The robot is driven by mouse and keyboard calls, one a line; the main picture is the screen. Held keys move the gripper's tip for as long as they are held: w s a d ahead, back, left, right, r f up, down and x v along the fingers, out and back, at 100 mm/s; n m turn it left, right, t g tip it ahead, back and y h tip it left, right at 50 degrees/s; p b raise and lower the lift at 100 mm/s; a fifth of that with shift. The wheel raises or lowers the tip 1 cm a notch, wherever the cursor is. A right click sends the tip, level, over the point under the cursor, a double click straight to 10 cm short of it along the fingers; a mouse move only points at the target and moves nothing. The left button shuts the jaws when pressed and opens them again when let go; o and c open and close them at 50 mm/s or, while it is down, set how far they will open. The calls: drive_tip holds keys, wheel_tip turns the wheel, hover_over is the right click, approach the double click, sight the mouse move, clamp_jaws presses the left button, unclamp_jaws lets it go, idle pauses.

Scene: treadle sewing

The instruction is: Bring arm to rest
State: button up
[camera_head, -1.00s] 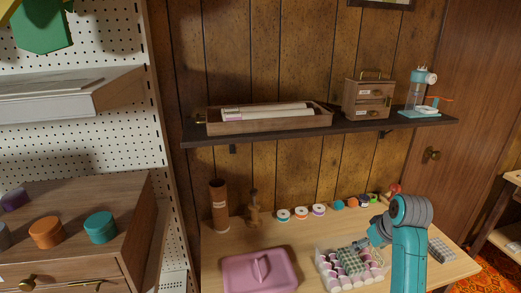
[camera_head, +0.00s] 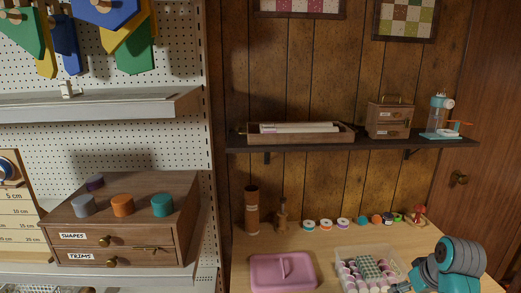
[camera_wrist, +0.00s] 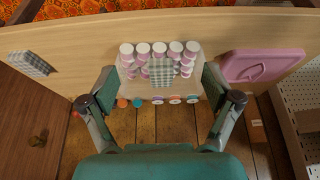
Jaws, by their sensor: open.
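My gripper (camera_wrist: 158,108) shows in the wrist view with its two fingers spread wide apart and nothing between them. Beyond the fingers is a clear box (camera_wrist: 202,66) of pink-and-white spools, with a green checked cloth piece (camera_wrist: 162,72) on top of them. In the head view my teal and grey arm is at the lower right, beside the clear box (camera_head: 341,253) on the wooden table. The fingertips are hardly visible there. The checked cloth piece (camera_head: 368,267) also shows on the spools.
A pink lidded box (camera_head: 283,273) lies left of the clear box. Several thread spools (camera_head: 326,224) line the table's back. A dark shelf (camera_head: 300,146) on the wall carries a tray and a small drawer chest (camera_head: 390,119). A drawer cabinet (camera_head: 120,225) stands at left.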

drive_tip(key=s+a+f+t, duration=0.2)
drive_tip(key=s+a+f, duration=0.4)
drive_tip(key=f, duration=0.4)
drive_tip(key=s+a+f+t, duration=0.2)
drive_tip(key=s+a+f, duration=0.5)
drive_tip(key=f, duration=0.3)
drive_tip(key=s+a+r+t+h, duration=0.15)
drive_tip(key=s+a, duration=0.25)
drive_tip(key=s, duration=0.6)
drive_tip(key=s+a+t+y, duration=0.1)
drive_tip(key=s+a+t, duration=0.15)
drive_tip(key=s, duration=0.85)
drive_tip(key=s+a+r+t, duration=0.2)
drive_tip(key=s+a+r, duration=0.1)
drive_tip(key=s+r, duration=1)
drive_tip(key=shift+r, duration=0.15)
